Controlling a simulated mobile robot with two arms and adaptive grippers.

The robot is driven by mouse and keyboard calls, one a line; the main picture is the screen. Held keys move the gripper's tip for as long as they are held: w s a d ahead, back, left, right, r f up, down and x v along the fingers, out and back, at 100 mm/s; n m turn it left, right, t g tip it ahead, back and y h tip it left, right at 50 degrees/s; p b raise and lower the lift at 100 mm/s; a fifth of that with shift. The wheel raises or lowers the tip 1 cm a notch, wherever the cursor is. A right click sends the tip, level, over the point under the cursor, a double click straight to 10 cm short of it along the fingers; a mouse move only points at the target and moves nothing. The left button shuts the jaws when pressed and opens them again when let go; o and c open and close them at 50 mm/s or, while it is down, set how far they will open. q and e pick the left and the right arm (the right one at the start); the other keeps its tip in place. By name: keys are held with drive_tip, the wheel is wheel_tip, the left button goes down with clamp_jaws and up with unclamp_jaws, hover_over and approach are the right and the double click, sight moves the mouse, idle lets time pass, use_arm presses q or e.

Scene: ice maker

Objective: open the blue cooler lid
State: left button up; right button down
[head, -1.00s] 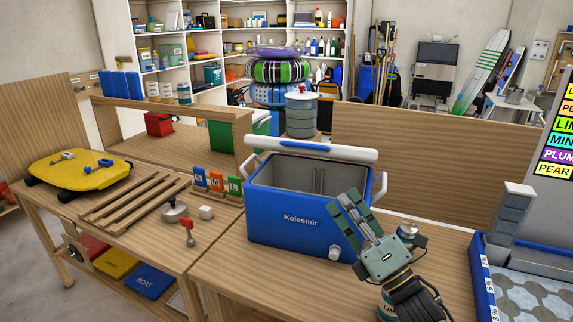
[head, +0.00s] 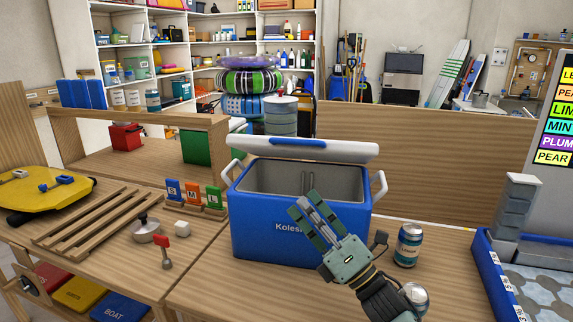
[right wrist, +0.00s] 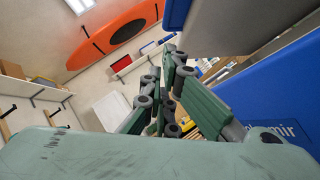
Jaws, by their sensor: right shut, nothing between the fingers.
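The blue cooler (head: 255,222) stands on the wooden table in the middle of the head view. Its lid (head: 345,149), with a pale edge and a blue strip, is raised at the back, and the grey interior (head: 265,178) shows. My right gripper (head: 304,207) is shut and empty in front of the cooler's front wall, pointing up and left, and hides part of its lettering. In the right wrist view its fingers (right wrist: 166,90) are beside the blue cooler wall (right wrist: 268,95). Whether they touch the cooler is unclear. My left gripper is out of view.
A can (head: 408,246) stands right of the cooler, with another (head: 414,297) partly behind my right arm. A blue-rimmed tray (head: 494,285) is at the far right.

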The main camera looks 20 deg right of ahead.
sight(304, 150)
drive_tip(key=w+a+r+p, duration=0.2)
drive_tip(key=w+r+p, duration=0.1)
drive_tip(key=w+r, duration=0.4)
drive_tip(key=shift+w, duration=0.45)
drive_tip(key=shift+r, duration=0.1)
